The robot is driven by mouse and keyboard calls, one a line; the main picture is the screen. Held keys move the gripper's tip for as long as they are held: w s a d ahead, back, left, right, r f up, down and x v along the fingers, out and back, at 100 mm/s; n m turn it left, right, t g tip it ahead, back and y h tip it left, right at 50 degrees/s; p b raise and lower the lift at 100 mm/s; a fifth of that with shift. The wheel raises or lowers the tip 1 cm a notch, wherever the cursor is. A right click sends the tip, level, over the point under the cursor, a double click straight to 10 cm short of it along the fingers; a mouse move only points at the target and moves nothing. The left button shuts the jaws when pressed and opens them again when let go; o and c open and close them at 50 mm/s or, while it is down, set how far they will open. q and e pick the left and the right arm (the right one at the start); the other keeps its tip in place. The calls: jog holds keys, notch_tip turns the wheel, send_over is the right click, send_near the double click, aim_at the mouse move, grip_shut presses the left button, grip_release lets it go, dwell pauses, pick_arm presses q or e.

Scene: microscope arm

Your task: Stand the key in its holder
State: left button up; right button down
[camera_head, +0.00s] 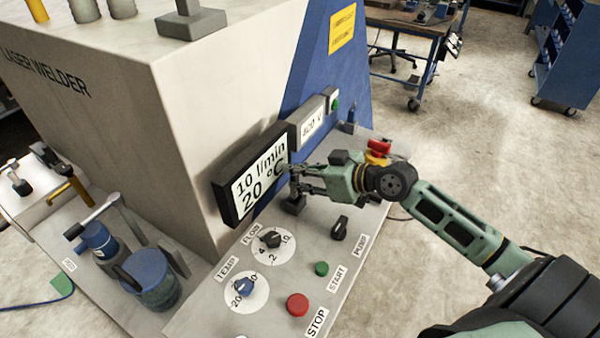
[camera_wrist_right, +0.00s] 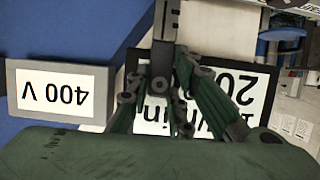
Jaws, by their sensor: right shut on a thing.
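My right gripper (camera_head: 298,180) reaches in from the right over the control panel, in front of the large display. In the right wrist view its fingers (camera_wrist_right: 170,95) are closed around a dark grey, narrow piece, which I take to be the key (camera_wrist_right: 161,65). The key runs from between the fingers toward the top of that view. In the head view the fingers mostly hide it. A small dark block (camera_head: 295,206), perhaps the holder, sits on the panel just below the fingertips. I cannot tell whether the key touches or enters it. My left gripper is not in view.
The large display (camera_head: 250,186) stands close behind the fingers, with the 400 V display (camera_head: 312,125) beyond. Nearby on the panel are a black knob (camera_head: 339,228), the flow dial (camera_head: 271,240), a green button (camera_head: 321,268) and a red button (camera_head: 297,304). A red-and-yellow switch (camera_head: 378,148) is behind my wrist.

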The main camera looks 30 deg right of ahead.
jog(key=shift+f+b, duration=2.15)
jog(key=shift+f, duration=0.2)
dwell(0.3)
jog(key=c, duration=1.5)
grip_release()
jog(key=shift+r, duration=0.1)
jog(key=v, duration=1.2)
